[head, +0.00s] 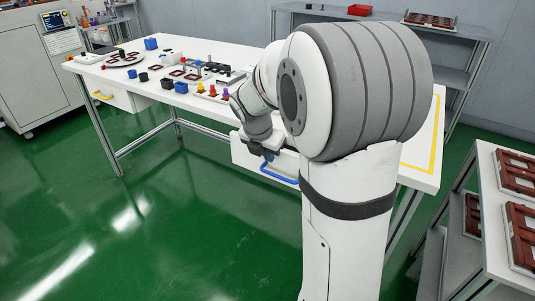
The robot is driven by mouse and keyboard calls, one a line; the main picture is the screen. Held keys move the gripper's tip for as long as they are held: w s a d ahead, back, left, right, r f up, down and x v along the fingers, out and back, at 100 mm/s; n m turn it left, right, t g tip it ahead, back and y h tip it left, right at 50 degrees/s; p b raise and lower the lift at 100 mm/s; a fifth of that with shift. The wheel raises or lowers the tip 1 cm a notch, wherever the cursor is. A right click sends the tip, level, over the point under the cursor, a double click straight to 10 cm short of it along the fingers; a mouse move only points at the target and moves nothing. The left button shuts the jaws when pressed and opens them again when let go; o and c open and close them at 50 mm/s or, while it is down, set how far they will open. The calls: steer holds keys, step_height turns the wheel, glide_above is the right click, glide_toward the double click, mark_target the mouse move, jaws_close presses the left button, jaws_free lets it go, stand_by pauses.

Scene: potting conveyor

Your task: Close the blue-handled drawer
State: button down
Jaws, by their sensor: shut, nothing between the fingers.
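The blue-handled drawer (242,155) is under the front edge of the white table, left of my upper arm. Its blue handle (277,174) is on its front face. My arm hides part of the drawer, and I cannot tell how far it stands out. My gripper (267,156) points down at the drawer front, just above and left of the handle. It is shut and empty. I cannot tell whether it touches the drawer.
A yellow-handled drawer (112,97) is under the table's left end. The white table (205,52) carries several small blocks, cups and brown parts. A rack (488,165) with brown framed parts stands at right. Green floor (190,220) in front is clear.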

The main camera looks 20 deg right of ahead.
mark_target(272, 165)
steer(key=b+x, duration=0.1)
steer(key=x, duration=0.5)
